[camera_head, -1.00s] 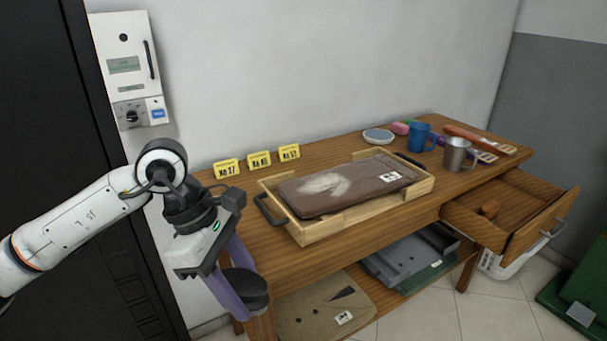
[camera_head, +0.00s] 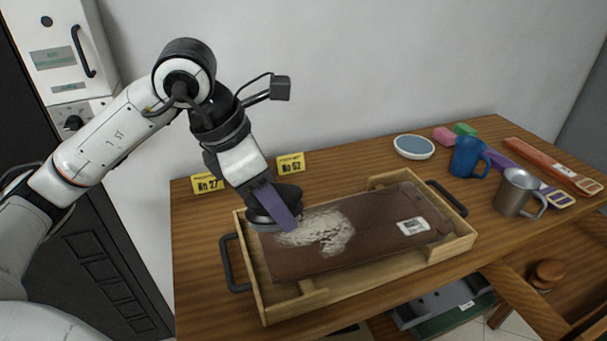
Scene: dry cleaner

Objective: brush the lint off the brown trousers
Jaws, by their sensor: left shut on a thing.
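The brown trousers (camera_head: 375,232) lie folded flat in a wooden tray (camera_head: 345,292) on the table. A pale, speckled patch of lint (camera_head: 320,233) covers their left-middle part, and a white tag (camera_head: 413,226) is near their right end. The arm and brush hide that corner. My right gripper is out of view.
The tray has dark handles (camera_head: 234,264). Yellow number tags (camera_head: 291,163) stand behind it. An open drawer (camera_head: 537,312) juts out at front right.

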